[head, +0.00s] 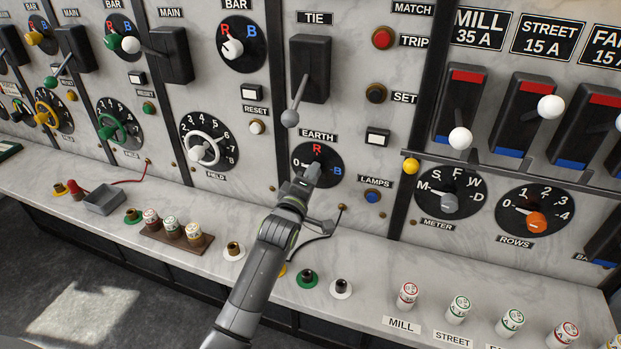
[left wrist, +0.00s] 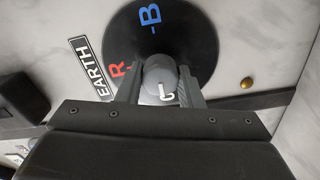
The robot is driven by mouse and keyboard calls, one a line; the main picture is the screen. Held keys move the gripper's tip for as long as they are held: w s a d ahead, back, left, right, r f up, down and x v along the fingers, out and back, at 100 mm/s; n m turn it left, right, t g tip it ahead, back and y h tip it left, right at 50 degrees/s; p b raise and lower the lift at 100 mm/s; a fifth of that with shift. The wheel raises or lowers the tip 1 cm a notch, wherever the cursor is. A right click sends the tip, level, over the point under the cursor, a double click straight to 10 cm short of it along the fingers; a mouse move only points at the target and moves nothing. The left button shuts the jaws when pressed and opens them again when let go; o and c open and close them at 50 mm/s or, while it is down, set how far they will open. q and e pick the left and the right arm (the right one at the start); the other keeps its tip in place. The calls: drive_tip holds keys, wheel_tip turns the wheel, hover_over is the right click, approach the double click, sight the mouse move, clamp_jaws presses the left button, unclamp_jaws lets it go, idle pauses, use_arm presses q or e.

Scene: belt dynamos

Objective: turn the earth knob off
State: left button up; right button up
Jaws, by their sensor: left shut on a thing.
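The earth dial (head: 334,154) is a round black plate on the marble panel, marked 0 at left, a red R at top and a blue B at right, under the EARTH label (head: 318,135). My left gripper (head: 312,175) is at the dial, its arm rising from below. In the left wrist view, the grey earth knob (left wrist: 159,72) sits between the two fingers of my left gripper (left wrist: 160,88), which is shut on it. I cannot tell which mark the knob points to. My right gripper is not in view.
The tie lever (head: 291,116) hangs above the dial. The lamps button (head: 372,196) is at its lower right, and the field knob (head: 207,153) is to the left. A marble ledge (head: 375,270) below holds sockets and several plugs.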

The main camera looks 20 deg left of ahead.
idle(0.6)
use_arm(q)
drive_tip(key=o, duration=1)
drive_tip(key=shift+c, duration=0.2)
drive_tip(key=s+b, duration=0.3)
drive_tip(key=s, duration=1.4)
drive_tip(key=shift+s+a+b, duration=0.2)
drive_tip(key=shift+a+b, duration=0.1)
